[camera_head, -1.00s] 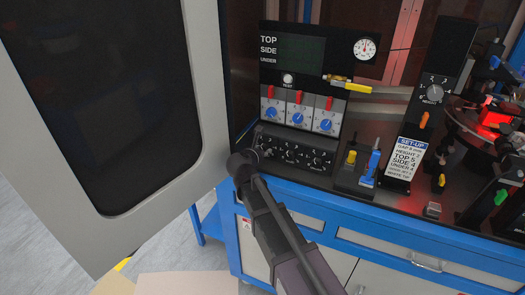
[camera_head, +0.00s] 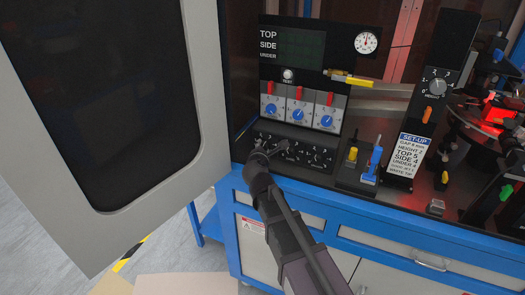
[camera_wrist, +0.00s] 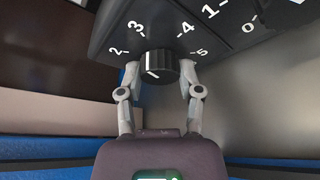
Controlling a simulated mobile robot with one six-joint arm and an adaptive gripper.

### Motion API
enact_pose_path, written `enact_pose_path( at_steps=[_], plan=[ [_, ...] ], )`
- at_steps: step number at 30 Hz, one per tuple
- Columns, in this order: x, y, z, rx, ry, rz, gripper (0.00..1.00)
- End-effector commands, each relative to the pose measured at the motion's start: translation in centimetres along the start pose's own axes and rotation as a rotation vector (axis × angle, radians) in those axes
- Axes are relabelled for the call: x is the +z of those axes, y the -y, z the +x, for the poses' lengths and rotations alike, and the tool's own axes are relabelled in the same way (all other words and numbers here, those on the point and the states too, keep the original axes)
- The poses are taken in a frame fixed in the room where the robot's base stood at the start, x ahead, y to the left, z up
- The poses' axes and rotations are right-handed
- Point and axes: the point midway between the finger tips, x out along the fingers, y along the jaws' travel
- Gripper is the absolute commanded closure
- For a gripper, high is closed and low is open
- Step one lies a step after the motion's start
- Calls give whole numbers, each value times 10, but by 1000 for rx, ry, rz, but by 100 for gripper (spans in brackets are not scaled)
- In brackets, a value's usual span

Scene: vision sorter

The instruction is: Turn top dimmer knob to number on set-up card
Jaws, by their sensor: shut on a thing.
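The black dimmer panel (camera_head: 318,170) carries a row of knobs with white numbers, low in the cabinet. My gripper (camera_head: 262,148) is at the left end of this row and hides the left knob there. In the wrist view my gripper (camera_wrist: 160,75) is shut on the black dimmer knob (camera_wrist: 158,64), one finger on each side. The knob's white mark faces the camera; numbers 2, 3, 4 and 5 show around it. The exact setting is hard to tell. The white set-up card (camera_head: 408,158) with a blue header reads TOP 5, SIDE 4, UNDER 4.
Above the panel are blue dials with red switches (camera_head: 298,105) and a dark TOP/SIDE/UNDER display (camera_head: 302,48). A blue lever (camera_head: 373,163) and a yellow one (camera_head: 352,154) stand to the right. The open door (camera_head: 205,100) is close on the left.

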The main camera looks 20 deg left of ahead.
Motion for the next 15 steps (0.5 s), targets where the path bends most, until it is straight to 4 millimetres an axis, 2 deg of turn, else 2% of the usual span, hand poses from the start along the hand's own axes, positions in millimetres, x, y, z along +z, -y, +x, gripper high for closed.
enact_pose_path(
  at_steps=[15],
  plan=[
    [-1, 4, 0, 128, 1, 318, 100]
  ],
)
